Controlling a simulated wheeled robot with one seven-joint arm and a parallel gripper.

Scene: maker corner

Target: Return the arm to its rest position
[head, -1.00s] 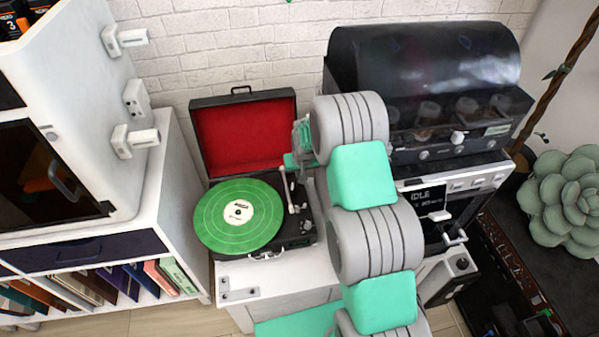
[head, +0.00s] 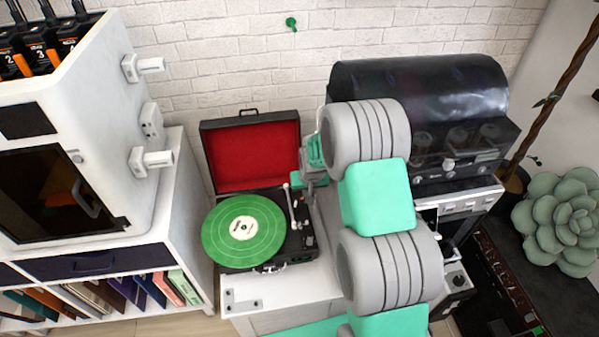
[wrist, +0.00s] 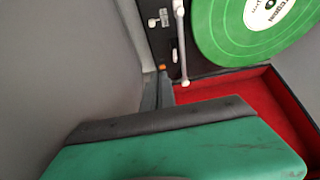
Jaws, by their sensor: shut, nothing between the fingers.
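My arm, with grey ribbed joints and teal links, rises through the right middle of the head view. My gripper (head: 312,172) is at its far end, beside the right side of the record player, mostly hidden behind a grey joint. In the wrist view my gripper (wrist: 175,130) fills the lower part as a green block with a dark edge; it is shut and holds nothing. The record player (head: 296,242) stands open on a white cabinet, with a green record (head: 222,236) on it and a red-lined lid (head: 252,157). Its tonearm (wrist: 181,45) shows in the wrist view.
A black-domed machine (head: 420,95) stands behind and right of my arm. A white enclosure (head: 95,130) and bookshelf (head: 190,220) stand at the left. A succulent (head: 560,222) is at the far right.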

